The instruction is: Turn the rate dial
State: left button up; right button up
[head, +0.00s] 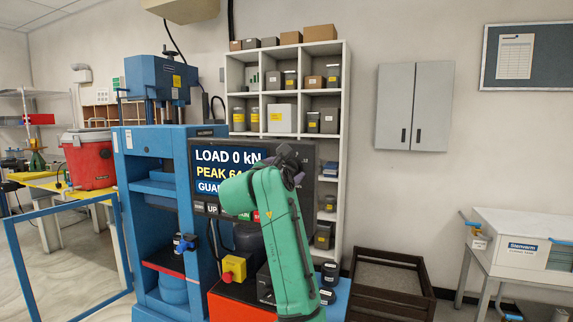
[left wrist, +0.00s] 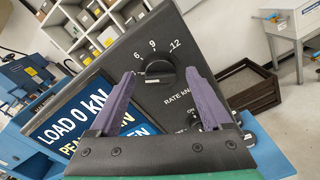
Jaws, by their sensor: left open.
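The rate dial (left wrist: 158,72) is a round black knob with a pale mark, with the numbers 6, 9 and 12 around it and the label RATE kN beside it. It sits on the dark console panel (left wrist: 215,85), which looks tilted in the left wrist view. My left gripper (left wrist: 159,76) is open, its two purple fingers on either side of the dial in that view; I cannot tell whether they touch it. In the head view my left gripper (head: 291,170) is in front of the console's right part and hides the dial. My right gripper is not in view.
The console screen (head: 224,170) reads LOAD 0 kN, with buttons below. Another knob (left wrist: 194,125) is lower on the panel. A blue press frame (head: 160,150) stands left. A yellow box with a red button (head: 234,268) is below. Shelves (head: 345,130) are behind.

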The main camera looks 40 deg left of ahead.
pick_arm(q)
jog(key=shift+w, duration=0.1)
grip_shut()
jog(key=shift+f+m, duration=0.1)
jog(key=shift+m, duration=0.3)
jog(key=m, duration=0.4)
jog(key=shift+f+m, duration=0.1)
jog(key=shift+m, duration=0.2)
jog(key=m, duration=0.6)
jog(key=shift+f, duration=0.15)
jog(key=m+b, duration=0.1)
jog(key=m, duration=0.5)
jog(key=shift+f+m, duration=0.15)
jog(key=shift+m, duration=0.25)
jog(key=m, duration=0.5)
jog(key=shift+f+m, duration=0.1)
jog(key=shift+m, duration=0.2)
